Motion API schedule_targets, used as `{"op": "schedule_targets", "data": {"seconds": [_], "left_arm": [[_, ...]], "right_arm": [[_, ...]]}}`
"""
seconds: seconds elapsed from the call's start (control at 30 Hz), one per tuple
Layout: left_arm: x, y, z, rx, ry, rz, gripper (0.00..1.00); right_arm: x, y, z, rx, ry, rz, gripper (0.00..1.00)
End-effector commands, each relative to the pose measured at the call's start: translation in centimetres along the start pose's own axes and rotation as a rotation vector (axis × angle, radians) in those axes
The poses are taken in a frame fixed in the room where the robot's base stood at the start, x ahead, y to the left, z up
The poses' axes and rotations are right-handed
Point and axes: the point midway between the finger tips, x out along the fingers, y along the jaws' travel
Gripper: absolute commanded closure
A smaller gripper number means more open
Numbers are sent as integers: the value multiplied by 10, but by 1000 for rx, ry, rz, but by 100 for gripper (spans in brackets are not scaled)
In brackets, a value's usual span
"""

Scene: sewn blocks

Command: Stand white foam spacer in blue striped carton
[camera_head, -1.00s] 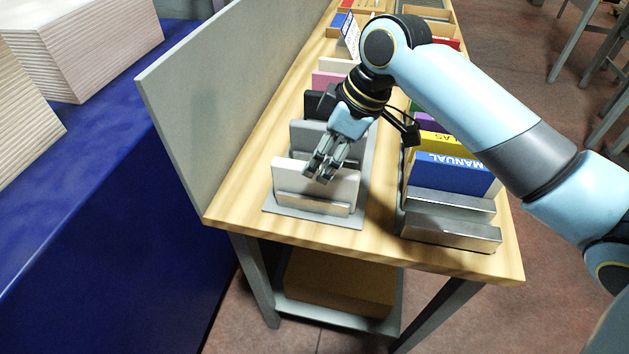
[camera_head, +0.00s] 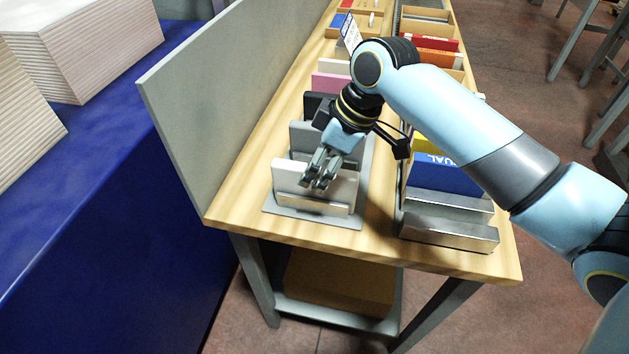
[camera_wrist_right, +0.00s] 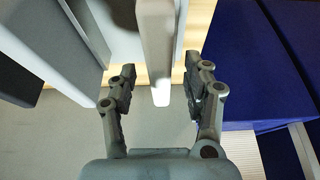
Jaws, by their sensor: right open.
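A white upright slab (camera_head: 287,176), likely the foam spacer, stands at the near end of a grey rack (camera_head: 352,222). My right gripper (camera_head: 316,184) is open at its top edge, pointing down. In the right wrist view the slab (camera_wrist_right: 157,45) shows between the spread fingers (camera_wrist_right: 162,80), with a gap to each finger. No carton with clear blue stripes can be made out. A small blue item (camera_head: 338,20) lies at the far end, too small to tell. My left gripper is not in view.
Grey (camera_head: 300,137), black and pink (camera_head: 328,83) slabs stand behind the white one. A grey partition (camera_head: 195,120) runs along the left. A right-hand row holds a blue manual box (camera_head: 440,178) and metal blocks (camera_head: 450,232). The wooden tabletop's front edge is clear.

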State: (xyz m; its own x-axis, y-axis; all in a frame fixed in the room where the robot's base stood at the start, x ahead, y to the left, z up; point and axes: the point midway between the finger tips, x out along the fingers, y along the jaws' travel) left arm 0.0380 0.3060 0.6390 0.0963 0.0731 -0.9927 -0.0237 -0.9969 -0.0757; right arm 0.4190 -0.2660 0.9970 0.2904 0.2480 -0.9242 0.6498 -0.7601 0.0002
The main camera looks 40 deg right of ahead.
Motion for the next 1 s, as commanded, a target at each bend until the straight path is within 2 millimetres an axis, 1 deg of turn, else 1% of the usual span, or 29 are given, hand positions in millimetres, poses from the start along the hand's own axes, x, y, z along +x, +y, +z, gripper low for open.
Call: {"op": "schedule_targets", "data": {"seconds": [0.17,0.27,0.53,0.57,0.77,0.87,1.0], "left_arm": [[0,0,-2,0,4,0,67],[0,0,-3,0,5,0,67],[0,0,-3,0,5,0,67],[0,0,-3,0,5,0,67],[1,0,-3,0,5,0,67],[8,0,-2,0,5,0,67],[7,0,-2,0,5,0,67]], "right_arm": [[0,0,0,0,0,0,50],[0,0,0,0,0,0,62],[0,0,0,0,0,0,97],[0,0,0,0,1,0,99],[0,0,0,0,1,1,99],[-4,1,-2,-2,3,3,99],[-29,1,-13,-3,4,4,99]]}}
